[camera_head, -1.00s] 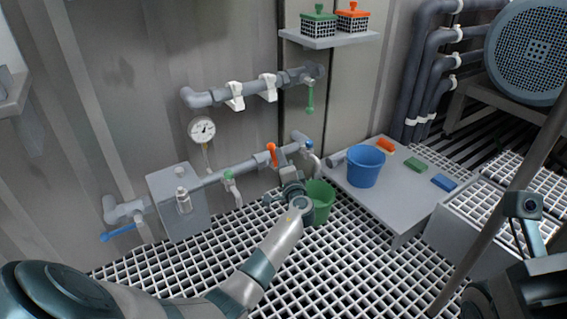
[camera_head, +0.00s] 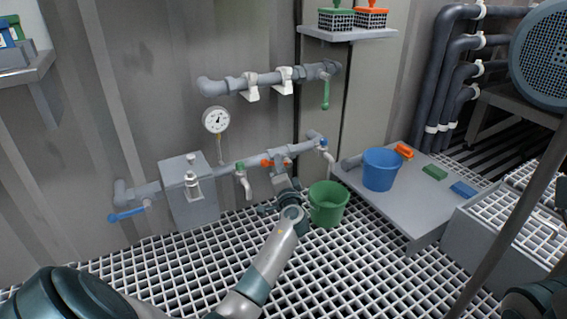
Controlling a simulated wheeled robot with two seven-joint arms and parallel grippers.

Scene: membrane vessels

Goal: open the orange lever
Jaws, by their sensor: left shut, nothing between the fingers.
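The fingertips partly cover the pipe there. Part of my right arm (camera_head: 538,302) shows at the lower right edge; its gripper is not in view.
A green bucket (camera_head: 329,204) stands on the grating right of my left gripper. A blue bucket (camera_head: 381,169) is on a grey platform (camera_head: 400,214). A gauge (camera_head: 216,120) and a grey box (camera_head: 190,205) are further left.

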